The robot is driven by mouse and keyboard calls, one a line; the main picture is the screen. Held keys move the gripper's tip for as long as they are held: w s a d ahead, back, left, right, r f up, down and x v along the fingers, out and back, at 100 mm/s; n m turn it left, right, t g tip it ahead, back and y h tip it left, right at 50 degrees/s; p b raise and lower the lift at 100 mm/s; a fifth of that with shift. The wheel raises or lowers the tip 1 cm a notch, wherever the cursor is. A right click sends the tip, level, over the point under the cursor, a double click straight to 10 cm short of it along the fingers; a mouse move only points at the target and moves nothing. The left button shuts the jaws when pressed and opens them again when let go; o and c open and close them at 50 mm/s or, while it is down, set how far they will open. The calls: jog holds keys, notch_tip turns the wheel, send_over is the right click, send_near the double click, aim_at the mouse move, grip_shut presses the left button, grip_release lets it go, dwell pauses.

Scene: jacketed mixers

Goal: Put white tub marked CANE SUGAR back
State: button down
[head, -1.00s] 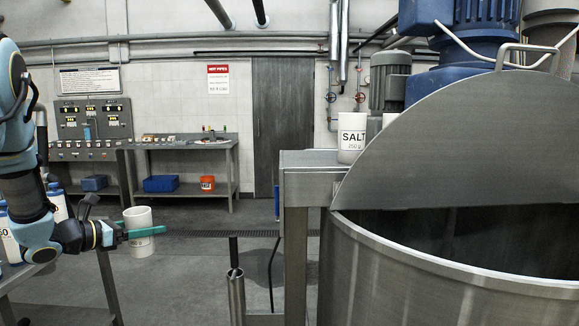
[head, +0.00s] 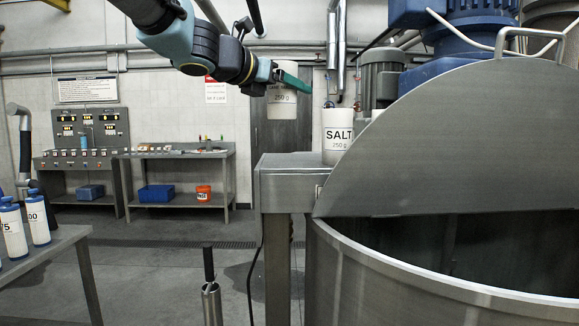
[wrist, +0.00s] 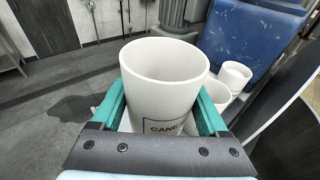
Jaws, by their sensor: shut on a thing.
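The white tub marked CANE SUGAR (head: 282,103) is upright in the air in the head view, with "250 g" on its label. My gripper (head: 291,82) is shut on it. In the wrist view the tub (wrist: 165,85) stands between the two green fingers of my gripper (wrist: 160,112), and its open top faces the camera. It is left of and higher than the white SALT tub (head: 337,138), which stands on the grey metal ledge (head: 285,160) beside the mixer.
The steel mixer vessel (head: 400,275) with its raised half lid (head: 460,140) fills the right. Two white tubs (wrist: 236,75) show right of the held tub in the wrist view. A table with blue-capped bottles (head: 38,220) is at left.

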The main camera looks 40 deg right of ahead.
jog(key=shift+s+d, duration=0.1)
jog(key=shift+s, duration=0.3)
notch_tip(320, 180, down, 9)
jog(key=b, duration=0.2)
jog(key=shift+f+b, duration=0.1)
jog(key=shift+b, duration=0.3)
jog(key=shift+f, duration=0.2)
grip_release()
jog(key=shift+r, duration=0.15)
jog(key=shift+r, duration=0.1)
jog(key=b+v, duration=0.1)
jog(key=v, duration=1.1)
